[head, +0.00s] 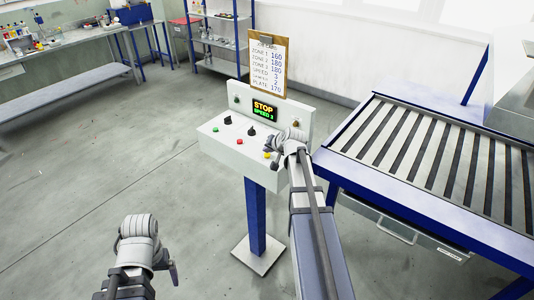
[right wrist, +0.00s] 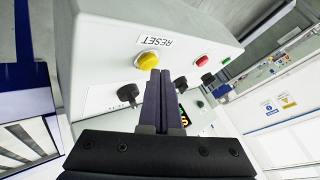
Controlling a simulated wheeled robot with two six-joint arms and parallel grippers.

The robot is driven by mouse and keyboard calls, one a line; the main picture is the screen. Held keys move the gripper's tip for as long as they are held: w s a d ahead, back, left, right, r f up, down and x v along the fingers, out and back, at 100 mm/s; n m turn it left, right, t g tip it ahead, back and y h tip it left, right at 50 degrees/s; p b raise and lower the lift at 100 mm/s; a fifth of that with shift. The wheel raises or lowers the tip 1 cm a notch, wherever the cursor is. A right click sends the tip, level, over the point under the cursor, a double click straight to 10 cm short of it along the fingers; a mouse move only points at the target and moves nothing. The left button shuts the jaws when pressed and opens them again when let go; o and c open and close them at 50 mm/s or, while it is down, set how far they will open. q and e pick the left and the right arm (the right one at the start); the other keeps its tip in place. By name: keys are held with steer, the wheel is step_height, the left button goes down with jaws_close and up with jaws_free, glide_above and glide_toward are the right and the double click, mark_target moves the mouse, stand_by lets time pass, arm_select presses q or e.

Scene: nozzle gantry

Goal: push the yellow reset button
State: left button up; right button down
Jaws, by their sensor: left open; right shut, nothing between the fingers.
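The yellow reset button (head: 267,155) is on the sloped top of a white control box (head: 222,143), near its front right. In the right wrist view the yellow button (right wrist: 147,61) stands beside an upside-down RESET label (right wrist: 155,41). My right gripper (right wrist: 162,73) is shut and empty, its fingertips very close to the button; I cannot tell whether they touch it. In the head view my right wrist hangs over the box's right part and hides some of it. My left gripper (head: 172,270) is open at the lower left, away from the box; its fingers are hardly visible.
A red button (right wrist: 201,60) and black knobs (right wrist: 127,94) share the panel. A display (head: 265,108) reads STOP, with a clipboard (head: 268,65) above it. A blue post (head: 256,215) carries the box. Floor on the left is clear.

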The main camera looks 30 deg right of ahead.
mark_target(268, 156)
steer(key=shift+r, duration=0.5)
steer(key=shift+p, duration=0.3)
step_height(268, 156, up, 5)
steer(key=p, duration=0.5)
stand_by(0.4)
